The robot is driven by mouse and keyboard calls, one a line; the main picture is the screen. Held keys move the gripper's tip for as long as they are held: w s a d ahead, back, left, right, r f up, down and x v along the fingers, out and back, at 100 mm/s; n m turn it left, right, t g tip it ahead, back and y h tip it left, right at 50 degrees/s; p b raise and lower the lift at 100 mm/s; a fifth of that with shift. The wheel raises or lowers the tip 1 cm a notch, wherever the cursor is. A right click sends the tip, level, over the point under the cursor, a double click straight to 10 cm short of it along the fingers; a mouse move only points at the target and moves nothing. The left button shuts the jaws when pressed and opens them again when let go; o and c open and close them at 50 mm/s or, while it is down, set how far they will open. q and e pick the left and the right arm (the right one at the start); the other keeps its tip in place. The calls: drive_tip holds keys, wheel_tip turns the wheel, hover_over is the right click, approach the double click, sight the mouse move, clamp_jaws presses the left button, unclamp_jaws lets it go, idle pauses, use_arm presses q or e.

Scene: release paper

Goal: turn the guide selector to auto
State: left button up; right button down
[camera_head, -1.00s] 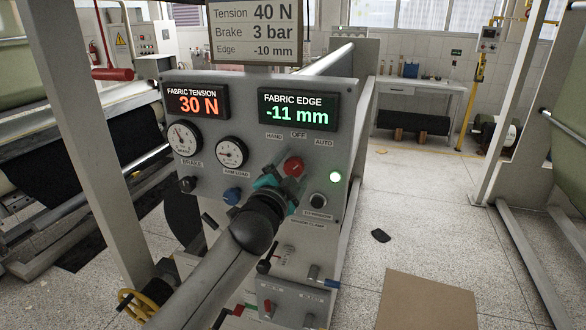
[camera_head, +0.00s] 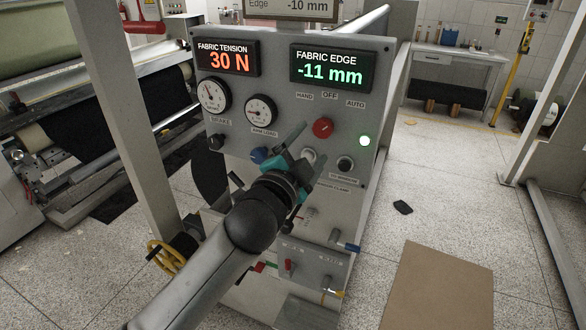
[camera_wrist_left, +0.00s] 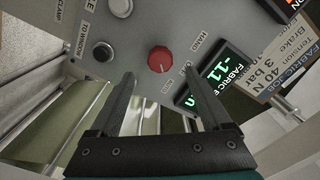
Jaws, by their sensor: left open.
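The guide selector is a round red knob (camera_head: 323,128) on the grey control panel, below the labels HAND, OFF and AUTO (camera_head: 355,104). I cannot make out clearly which label it points to. My left gripper (camera_head: 310,148) is open and empty, in front of the panel just below and left of the knob in the head view. In the left wrist view the red knob (camera_wrist_left: 161,60) appears between the two open fingers (camera_wrist_left: 162,80), beyond their tips, with no contact visible. My right gripper is not in view.
A black button (camera_head: 345,163) lies below the knob. Small levers (camera_head: 345,246) stick out lower down.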

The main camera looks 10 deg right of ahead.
use_arm(q)
drive_tip(key=v, duration=0.7)
drive_tip(key=shift+a+b, duration=0.15)
drive_tip(key=shift+b, duration=0.2)
drive_tip(key=shift+s, duration=0.1)
